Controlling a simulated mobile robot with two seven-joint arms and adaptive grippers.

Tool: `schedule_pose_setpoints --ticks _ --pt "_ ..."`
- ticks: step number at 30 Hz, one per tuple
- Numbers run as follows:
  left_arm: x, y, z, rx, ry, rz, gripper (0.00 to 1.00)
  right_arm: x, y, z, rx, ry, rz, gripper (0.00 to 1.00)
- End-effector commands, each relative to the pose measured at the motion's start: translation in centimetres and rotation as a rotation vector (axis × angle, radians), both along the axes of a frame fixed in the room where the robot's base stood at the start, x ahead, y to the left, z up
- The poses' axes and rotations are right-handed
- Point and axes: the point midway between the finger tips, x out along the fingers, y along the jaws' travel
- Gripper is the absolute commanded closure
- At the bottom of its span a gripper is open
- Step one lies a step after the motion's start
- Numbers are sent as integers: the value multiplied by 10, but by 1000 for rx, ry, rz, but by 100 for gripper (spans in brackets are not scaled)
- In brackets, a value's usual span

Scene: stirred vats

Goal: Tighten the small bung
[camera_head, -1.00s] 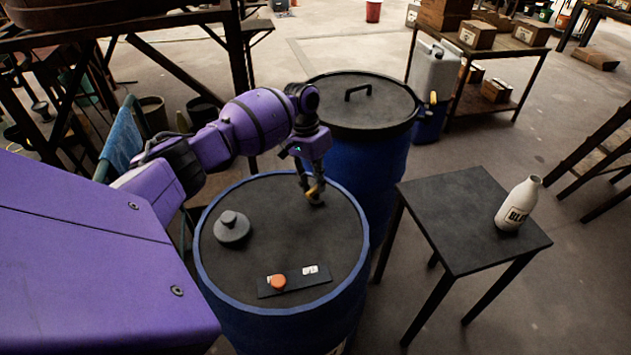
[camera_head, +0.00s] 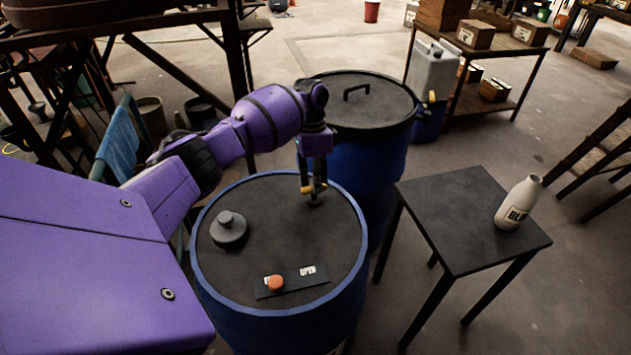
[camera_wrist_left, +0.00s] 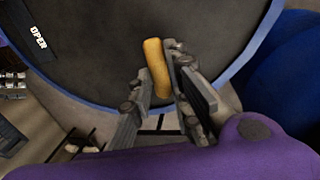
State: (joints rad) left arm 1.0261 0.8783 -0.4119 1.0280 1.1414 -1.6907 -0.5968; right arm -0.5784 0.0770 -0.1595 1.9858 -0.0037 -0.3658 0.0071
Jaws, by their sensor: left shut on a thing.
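The small bung (camera_head: 315,201) sits in the top of the blue drum (camera_head: 206,272), towards its back right. A yellow crossbar shows on it, and this bar also shows in the left wrist view (camera_wrist_left: 155,64). My left gripper (camera_head: 313,184) points down over the bung and is shut on its yellow bar. In the left wrist view the gripper's fingers (camera_wrist_left: 162,92) lie on either side of the bar. The fingers partly hide the bung, so its seating against the lid cannot be told. My right gripper is in neither view.
A larger grey bung (camera_head: 229,229) stands at the drum top's left. A plate marked OPEN (camera_head: 297,281) with an orange knob (camera_head: 275,283) lies at the front. A lidded drum (camera_head: 341,117) stands behind. A black table (camera_head: 452,213) with a white bottle (camera_head: 517,204) is at right.

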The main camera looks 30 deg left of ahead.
Motion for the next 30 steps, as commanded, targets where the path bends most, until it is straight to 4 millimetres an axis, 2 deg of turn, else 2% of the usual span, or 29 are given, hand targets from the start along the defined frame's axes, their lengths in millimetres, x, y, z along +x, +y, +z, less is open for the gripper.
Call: schedule_pose_setpoints --ticks 12,13,17,26,30 --pt "0 -1 0 0 0 -9 100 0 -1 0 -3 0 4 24" --pt "0 -1 0 0 0 -9 81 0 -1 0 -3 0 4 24" --pt "0 0 0 0 0 -8 64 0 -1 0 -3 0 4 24" --pt "0 0 1 0 0 -7 64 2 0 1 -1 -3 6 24" --pt "2 2 12 0 -3 -7 64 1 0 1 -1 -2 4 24"
